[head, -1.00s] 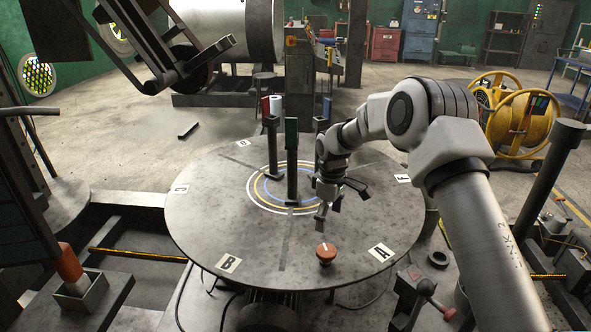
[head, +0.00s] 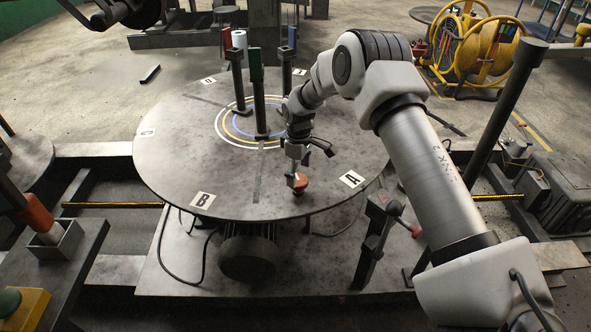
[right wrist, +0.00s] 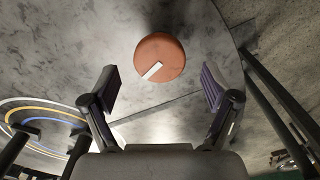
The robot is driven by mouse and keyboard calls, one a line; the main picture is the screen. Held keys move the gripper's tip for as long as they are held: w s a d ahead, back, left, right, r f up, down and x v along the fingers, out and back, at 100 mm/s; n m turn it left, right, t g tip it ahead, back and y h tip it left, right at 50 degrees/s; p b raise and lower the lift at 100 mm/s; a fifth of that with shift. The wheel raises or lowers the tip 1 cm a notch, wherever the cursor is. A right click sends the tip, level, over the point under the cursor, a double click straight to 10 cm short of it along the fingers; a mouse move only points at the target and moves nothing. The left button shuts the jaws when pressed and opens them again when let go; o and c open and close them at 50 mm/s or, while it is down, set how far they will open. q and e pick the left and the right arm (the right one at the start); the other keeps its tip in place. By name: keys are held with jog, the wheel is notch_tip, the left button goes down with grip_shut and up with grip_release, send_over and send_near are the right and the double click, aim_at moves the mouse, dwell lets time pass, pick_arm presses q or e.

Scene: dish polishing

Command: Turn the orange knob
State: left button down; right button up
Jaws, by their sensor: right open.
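The orange knob (head: 298,183) sits on the round grey table (head: 180,165) near its front edge, between the A and B labels. In the right wrist view the knob (right wrist: 160,58) is a round orange cap with a white mark, ahead of the fingertips and between their lines. My right gripper (head: 299,172) is over the knob in the head view, pointing down. In the right wrist view my right gripper (right wrist: 163,88) is open and empty, its fingers apart from the knob. My left gripper does not show.
Several upright posts, one a green-topped post (head: 257,90), stand on the table's ringed centre. A dark lever stand (head: 375,235) with a red knob is in front right of the table. The table's left half is clear.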

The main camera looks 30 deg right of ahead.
jog(key=shift+f, duration=1.4)
jog(key=c, duration=1.2)
jog(key=shift+o, duration=0.2)
jog(key=shift+m, duration=0.4)
jog(key=m+p, duration=0.1)
jog(key=m, duration=0.2)
jog(key=shift+s+m, duration=0.1)
jog(key=shift+m, duration=2.2)
jog(key=o, duration=1.2)
jog(key=shift+c, duration=0.2)
